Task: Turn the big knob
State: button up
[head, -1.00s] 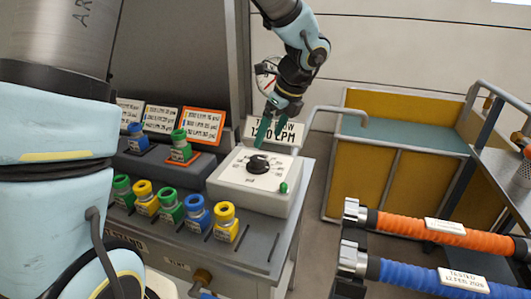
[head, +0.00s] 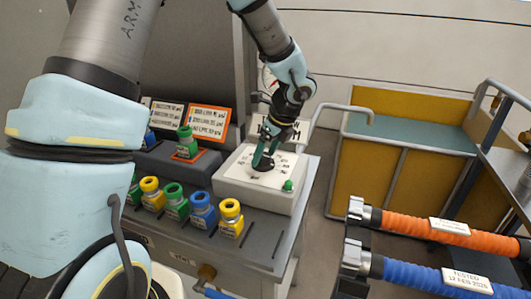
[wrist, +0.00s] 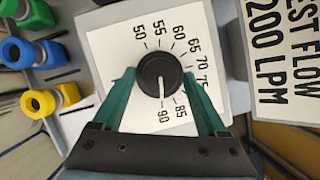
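The big knob (wrist: 160,75) is round and black with a white pointer line, on a white dial plate marked 50 to 90. In the wrist view its pointer is toward the 90 mark. In the head view the knob (head: 263,165) sits on top of the white box (head: 228,187), partly hidden by my fingers. My gripper (wrist: 161,82) is open, with one green finger on each side of the knob. Whether the fingers touch the knob cannot be told. In the head view my gripper (head: 264,158) is down at the dial.
A small green knob (head: 288,186) is at the box's front right corner. Several coloured fittings stand on the bench, including a yellow one (head: 230,216). A flow sign (wrist: 279,60) stands behind the dial. Orange (head: 425,229) and blue (head: 430,276) hoses lie at right.

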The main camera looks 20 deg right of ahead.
jog(key=c, duration=1.1)
jog(key=n+y+p, duration=0.1)
jog(key=n, duration=0.1)
jog(key=n+g, duration=0.1)
jog(key=n, duration=0.2)
jog(key=shift+w+d+r+n+y+p, duration=0.1)
jog(key=shift+w+d+n+y+p, duration=0.1)
jog(key=shift+n+y+p, duration=0.15)
jog(key=n+g, duration=0.1)
jog(key=n, duration=0.1)
jog(key=n+g+p, duration=0.1)
jog(key=n, duration=0.1)
jog(key=shift+w+y, duration=0.1)
jog(key=shift+y, duration=0.15)
jog(key=n+g, duration=0.1)
jog(key=n, duration=0.1)
jog(key=n+g+p, duration=0.1)
jog(key=n, duration=0.2)
jog(key=shift+w+n+p, duration=0.2)
jog(key=shift+n+p, duration=0.1)
jog(key=shift+n, duration=0.05)
jog(key=n, duration=0.2)
jog(key=n+g+h, duration=0.1)
jog(key=n, duration=0.1)
jog(key=shift+w+g, duration=0.15)
jog(key=shift+g, duration=0.15)
jog(key=shift+n, duration=0.3)
